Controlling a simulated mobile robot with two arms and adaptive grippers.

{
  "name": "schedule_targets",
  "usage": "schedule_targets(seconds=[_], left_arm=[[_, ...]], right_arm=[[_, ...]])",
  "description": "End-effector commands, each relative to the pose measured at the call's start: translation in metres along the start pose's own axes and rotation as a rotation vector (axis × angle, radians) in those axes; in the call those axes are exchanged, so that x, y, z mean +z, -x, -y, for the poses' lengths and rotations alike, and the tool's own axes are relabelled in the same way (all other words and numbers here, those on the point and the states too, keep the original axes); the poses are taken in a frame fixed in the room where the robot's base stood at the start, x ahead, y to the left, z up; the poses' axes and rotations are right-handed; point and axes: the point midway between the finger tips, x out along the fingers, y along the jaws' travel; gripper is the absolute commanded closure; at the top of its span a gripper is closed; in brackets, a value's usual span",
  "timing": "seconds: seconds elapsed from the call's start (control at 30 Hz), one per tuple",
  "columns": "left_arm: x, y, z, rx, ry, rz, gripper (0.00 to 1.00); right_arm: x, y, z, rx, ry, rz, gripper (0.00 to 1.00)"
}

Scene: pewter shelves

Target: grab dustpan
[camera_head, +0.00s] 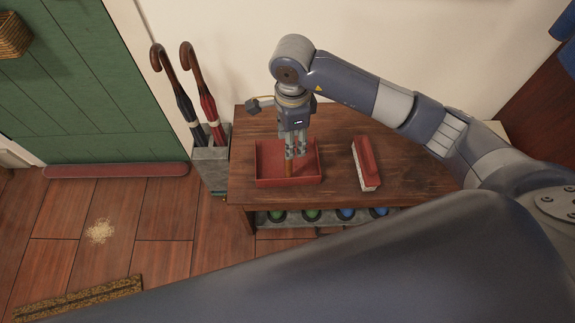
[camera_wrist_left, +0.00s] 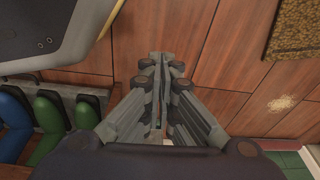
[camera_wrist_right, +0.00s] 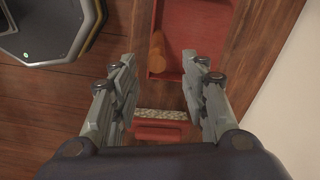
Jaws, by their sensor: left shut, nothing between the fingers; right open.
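The red dustpan (camera_head: 265,172) lies on the wooden bench, left of its middle. Its wooden handle (camera_wrist_right: 157,52) shows in the right wrist view between the fingertips, with the red pan (camera_wrist_right: 195,22) behind it. My right gripper (camera_head: 295,155) points down over the dustpan; its fingers (camera_wrist_right: 158,60) are open. I cannot tell how far above the handle the tips are, but they are not closed on it. My left gripper (camera_wrist_left: 160,58) is shut and empty over the floor, seen only in the left wrist view.
A red hand brush (camera_head: 367,163) lies on the bench (camera_head: 335,185) right of the dustpan. An umbrella stand (camera_head: 210,165) with two umbrellas stands left. Footwear sits under the bench. A pale crumb pile (camera_head: 100,231) and a doormat (camera_head: 85,297) are on the floor.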

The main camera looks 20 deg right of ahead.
Motion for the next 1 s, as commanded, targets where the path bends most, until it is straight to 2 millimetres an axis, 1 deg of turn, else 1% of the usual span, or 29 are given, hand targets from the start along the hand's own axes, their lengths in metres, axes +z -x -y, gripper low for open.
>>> schedule_targets(seconds=[0.03,0.1,0.27,0.37,0.5,0.6,0.7,0.9,0.93,0.97,1.0], left_arm=[[-0.002,0.001,0.001,-0.001,0.0,-0.002,1.0],[-0.004,0.004,0.001,-0.001,0.001,-0.003,1.0],[-0.007,0.007,0.001,-0.001,0.001,-0.005,1.0],[-0.009,0.008,0.001,-0.002,0.001,-0.005,1.0],[-0.014,0.012,0.002,-0.002,0.002,-0.011,1.0],[-0.018,0.016,0.002,-0.003,0.003,-0.013,1.0],[-0.022,0.018,0.003,-0.004,0.003,-0.019,1.0],[-0.022,0.02,0.003,-0.004,0.004,-0.019,1.0],[-0.022,0.02,0.003,-0.004,0.004,-0.018,1.0],[-0.021,0.019,0.003,-0.004,0.004,-0.018,1.0],[-0.021,0.019,0.002,-0.003,0.004,-0.017,1.0]], right_arm=[[0.001,-0.01,-0.001,0.003,-0.002,0.002,0.59],[0.001,-0.019,-0.001,0.003,-0.001,0.002,0.59],[0.002,-0.029,-0.001,0.001,-0.001,0.004,0.59],[0.005,-0.041,-0.003,0.004,0.0,0.005,0.59],[0.008,-0.063,-0.004,0.003,-0.002,0.006,0.59],[0.008,-0.074,-0.004,0.001,-0.001,0.006,0.59],[0.008,-0.079,-0.004,0.0,0.0,0.005,0.59],[0.008,-0.079,-0.003,0.0,0.0,0.005,0.59],[0.008,-0.079,-0.003,0.0,0.0,0.005,0.63],[0.008,-0.079,-0.003,-0.001,0.0,0.005,0.7],[0.008,-0.079,-0.003,-0.001,0.0,0.005,0.79]])
